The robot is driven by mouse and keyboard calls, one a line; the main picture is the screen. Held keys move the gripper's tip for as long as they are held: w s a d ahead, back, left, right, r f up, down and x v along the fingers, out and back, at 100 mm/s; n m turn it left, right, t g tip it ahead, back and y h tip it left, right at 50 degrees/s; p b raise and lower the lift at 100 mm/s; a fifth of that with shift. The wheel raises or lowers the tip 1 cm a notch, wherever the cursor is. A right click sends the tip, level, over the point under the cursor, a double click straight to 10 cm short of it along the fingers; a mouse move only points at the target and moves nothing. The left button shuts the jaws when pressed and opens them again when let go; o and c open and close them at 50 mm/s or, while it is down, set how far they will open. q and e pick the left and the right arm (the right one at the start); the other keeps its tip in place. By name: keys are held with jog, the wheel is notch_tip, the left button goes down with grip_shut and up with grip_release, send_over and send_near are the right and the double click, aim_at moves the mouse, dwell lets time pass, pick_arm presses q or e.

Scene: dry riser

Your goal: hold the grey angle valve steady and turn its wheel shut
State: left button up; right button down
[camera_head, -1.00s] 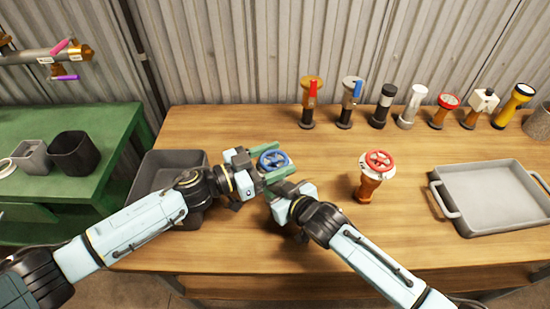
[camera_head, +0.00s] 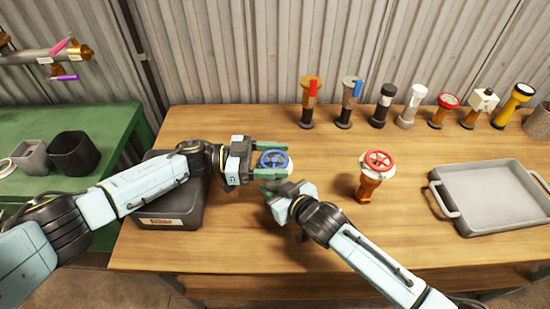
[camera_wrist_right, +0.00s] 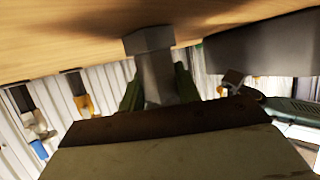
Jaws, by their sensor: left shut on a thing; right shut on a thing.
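The grey angle valve with its blue wheel (camera_head: 274,160) stands upright near the middle of the table. My left gripper (camera_head: 279,159) reaches in from the left, its green fingers shut on the blue wheel from two sides. My right gripper (camera_head: 270,190) is lower and nearer, at the valve's body. In the right wrist view the grey valve body (camera_wrist_right: 155,62) sits between the green fingers of the right gripper (camera_wrist_right: 160,88), which is shut on it. In the head view the body is mostly hidden by the grippers.
A valve with a red wheel (camera_head: 378,161) stands right of the grippers. A grey tray (camera_head: 490,230) lies farther right. A dark bin (camera_head: 165,212) is under my left forearm. Several nozzles and torches, including a yellow torch (camera_head: 514,104), line the back edge.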

aim_at(275, 159)
pick_arm(q)
jog(key=shift+w+f+m+g+y, duration=0.1)
jog(key=shift+m+g+y, duration=0.2)
jog(key=shift+m+g, duration=1.5)
jog(key=shift+g, duration=0.5)
jog(key=shift+a+g, duration=0.1)
jog(key=shift+g, duration=0.6)
jog(key=o, duration=1)
jog(key=shift+r, duration=5.1)
